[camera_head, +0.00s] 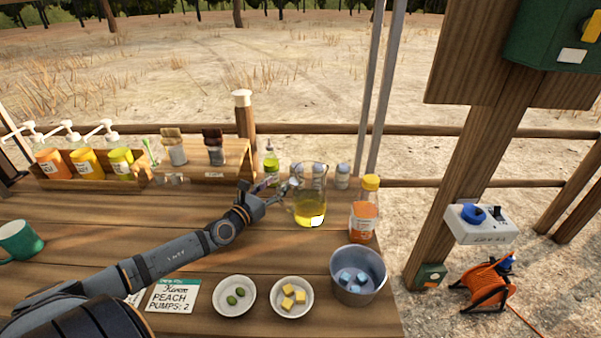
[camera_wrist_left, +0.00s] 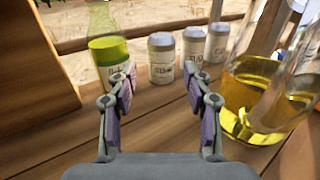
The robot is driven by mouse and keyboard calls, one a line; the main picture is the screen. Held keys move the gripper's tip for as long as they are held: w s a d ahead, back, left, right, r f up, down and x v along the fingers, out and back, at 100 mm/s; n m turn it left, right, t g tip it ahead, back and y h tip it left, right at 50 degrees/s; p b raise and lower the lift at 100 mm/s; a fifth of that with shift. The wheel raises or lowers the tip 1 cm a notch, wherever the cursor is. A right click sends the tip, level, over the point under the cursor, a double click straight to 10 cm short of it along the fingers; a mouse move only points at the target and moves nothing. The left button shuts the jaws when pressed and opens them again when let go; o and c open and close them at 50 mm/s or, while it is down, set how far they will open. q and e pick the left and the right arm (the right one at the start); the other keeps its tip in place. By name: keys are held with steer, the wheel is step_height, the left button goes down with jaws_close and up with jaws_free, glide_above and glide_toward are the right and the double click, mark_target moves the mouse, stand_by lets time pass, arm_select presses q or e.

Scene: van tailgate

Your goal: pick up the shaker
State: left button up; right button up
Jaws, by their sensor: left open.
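Several small shaker-like jars with grey lids and pale labels stand upright in a row at the table's back edge. In the left wrist view the nearest jar (camera_wrist_left: 161,60) shows between my fingers, with a second jar (camera_wrist_left: 193,50) and a third jar (camera_wrist_left: 217,43) to its right. In the head view the rightmost jar (camera_head: 342,176) is clear; the others are partly behind the glass pitcher (camera_head: 309,205) of yellow liquid. My left gripper (camera_wrist_left: 160,88) is open and empty, short of the nearest jar; it also shows in the head view (camera_head: 274,189). My right gripper is out of view.
A green-yellow bottle (camera_wrist_left: 107,50) stands left of the jars, and the pitcher stands close on the right. An orange bottle (camera_head: 364,212), a metal bucket (camera_head: 358,290) and two small dishes are nearer. A wooden rack (camera_head: 228,165) with brushes is at the left.

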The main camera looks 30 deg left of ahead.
mark_target(292, 171)
arm_select(q)
steer(key=w, duration=0.4)
steer(key=shift+w+d, duration=0.1)
steer(key=shift+w, duration=0.4)
steer(key=w+b, duration=0.1)
steer(key=w, duration=0.4)
steer(key=shift+d, duration=0.1)
steer(key=shift+r, duration=0.15)
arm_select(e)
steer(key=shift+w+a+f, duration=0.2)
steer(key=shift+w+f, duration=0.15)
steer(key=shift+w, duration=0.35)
arm_select(q)
steer(key=c, duration=0.8)
steer(key=shift+c, duration=0.2)
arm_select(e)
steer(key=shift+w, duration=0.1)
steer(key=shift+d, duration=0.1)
